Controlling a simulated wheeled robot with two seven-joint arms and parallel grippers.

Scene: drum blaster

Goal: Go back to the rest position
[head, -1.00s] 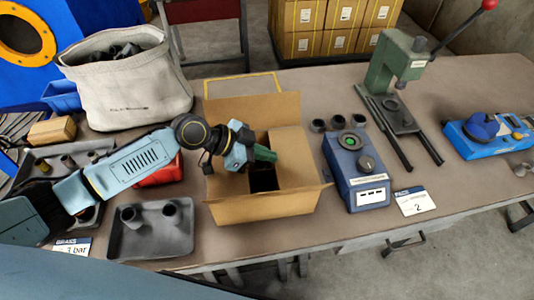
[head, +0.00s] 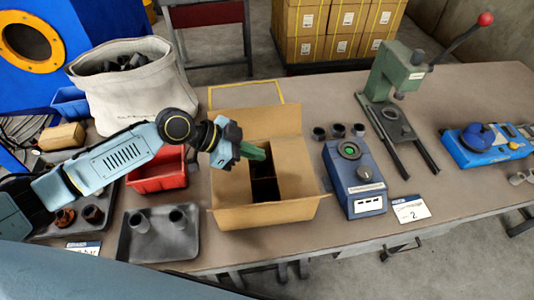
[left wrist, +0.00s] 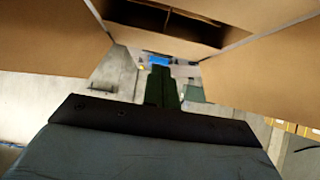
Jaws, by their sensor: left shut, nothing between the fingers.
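My left gripper (head: 254,152) has green fingers that are shut and empty. It is over the left part of the open cardboard box (head: 262,218), above its dark compartments. In the left wrist view the shut green fingers (left wrist: 162,88) show in the middle, with the box's cardboard flaps (left wrist: 50,28) around the upper part of the picture. My left arm comes in from the left, above the trays. My right gripper is not in view.
A red bin (head: 157,184) and a grey tray with cups (head: 150,246) lie left of the box. A canvas bag (head: 140,100) stands behind. A blue device (head: 358,200) and a green press (head: 392,75) stand to the right. Bare table shows at the back right.

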